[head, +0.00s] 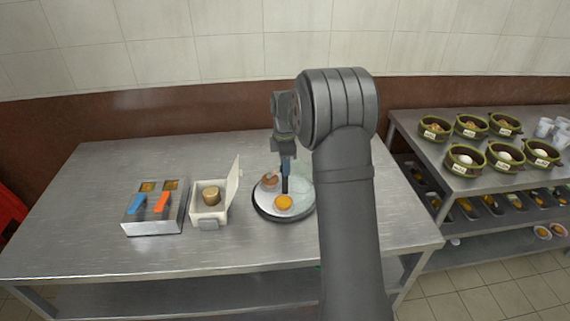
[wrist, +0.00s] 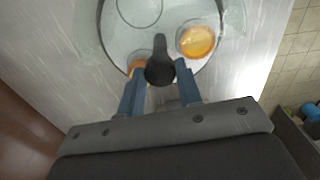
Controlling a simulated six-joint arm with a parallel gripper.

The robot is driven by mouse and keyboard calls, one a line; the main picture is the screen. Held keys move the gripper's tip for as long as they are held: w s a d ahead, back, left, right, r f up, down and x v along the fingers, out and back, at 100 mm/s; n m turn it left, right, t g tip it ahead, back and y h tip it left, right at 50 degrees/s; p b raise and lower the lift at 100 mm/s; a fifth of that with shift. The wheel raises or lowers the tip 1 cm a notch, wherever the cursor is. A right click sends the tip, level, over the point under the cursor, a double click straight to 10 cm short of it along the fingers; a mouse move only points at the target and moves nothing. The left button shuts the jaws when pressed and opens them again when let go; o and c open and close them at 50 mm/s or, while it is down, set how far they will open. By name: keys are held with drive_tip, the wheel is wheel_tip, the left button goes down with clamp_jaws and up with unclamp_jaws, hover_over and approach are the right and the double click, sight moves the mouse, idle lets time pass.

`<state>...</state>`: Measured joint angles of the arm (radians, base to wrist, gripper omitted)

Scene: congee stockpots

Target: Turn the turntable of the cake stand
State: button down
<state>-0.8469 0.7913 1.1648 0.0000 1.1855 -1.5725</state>
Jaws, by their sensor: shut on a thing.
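The cake stand's turntable (head: 300,203) is a round pale plate with a dark rim, on the steel table. It also shows in the wrist view (wrist: 125,42). A dark upright peg (head: 285,186) rises from it; the wrist view shows its rounded black end (wrist: 160,68). My gripper (head: 285,165) reaches down from above with its blue fingers shut on this peg, one finger on each side in the wrist view (wrist: 160,74). An orange round item (head: 283,202) and a brown one (head: 270,181) sit on the plate. My arm covers the area right of the plate.
Left of the stand are an open white box (head: 208,212) with a tan item inside and a metal holder (head: 153,220) with blue and orange handles. A side table (head: 470,183) with several green bowls stands right. The table's left part is clear.

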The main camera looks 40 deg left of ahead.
drive_tip(key=shift+n, duration=1.1)
drive_tip(key=c, duration=1)
unclamp_jaws()
wheel_tip(320, 180, up, 18)
drive_tip(key=shift+f, duration=0.25)
drive_tip(key=shift+f, duration=0.1)
wheel_tip(320, 180, down, 17)
drive_tip(key=shift+f, duration=0.15)
